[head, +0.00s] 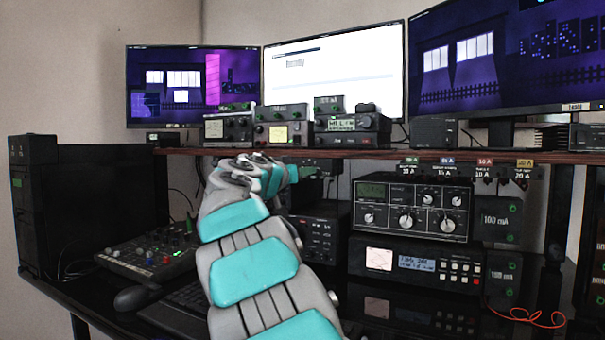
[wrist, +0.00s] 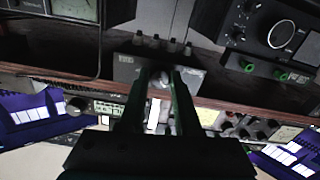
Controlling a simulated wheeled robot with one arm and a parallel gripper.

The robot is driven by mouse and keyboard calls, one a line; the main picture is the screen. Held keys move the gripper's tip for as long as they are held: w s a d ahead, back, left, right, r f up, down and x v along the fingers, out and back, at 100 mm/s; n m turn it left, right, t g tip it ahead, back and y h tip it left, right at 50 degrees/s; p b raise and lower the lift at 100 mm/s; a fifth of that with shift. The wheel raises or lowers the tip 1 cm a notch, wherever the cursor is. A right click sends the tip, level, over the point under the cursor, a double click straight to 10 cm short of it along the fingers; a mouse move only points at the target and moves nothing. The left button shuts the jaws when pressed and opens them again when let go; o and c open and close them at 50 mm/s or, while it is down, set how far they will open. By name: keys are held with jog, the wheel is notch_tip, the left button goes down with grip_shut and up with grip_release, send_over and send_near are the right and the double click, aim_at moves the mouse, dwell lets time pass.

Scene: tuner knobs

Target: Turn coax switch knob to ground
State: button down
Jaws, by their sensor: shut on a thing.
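The coax switch (wrist: 195,76) is a small grey box under the shelf edge, with several connectors along its side, in the wrist view. Its knob (wrist: 160,79) is a pale round piece on the box's face. My gripper (wrist: 160,76) has its two dark fingers on either side of the knob and is shut on it. The fingers hide parts of the knob and the box face, so I cannot read the knob's pointing.
The brown shelf (head: 400,154) carries several small radios. A large radio tuner (head: 412,207) stands below, right of my arm, with another unit (head: 420,262) under it. A mixer (head: 150,255) and a mouse (head: 130,298) lie on the desk at left.

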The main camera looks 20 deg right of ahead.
jog(key=shift+n+p, duration=0.6)
jog(key=shift+n, duration=2.7)
jog(key=c, duration=0.6)
grip_release()
jog(key=b+v, duration=0.1)
jog(key=v, duration=0.6)
jog(key=shift+s+a, duration=0.25)
jog(key=shift+a, duration=0.1)
jog(key=shift+s, duration=0.1)
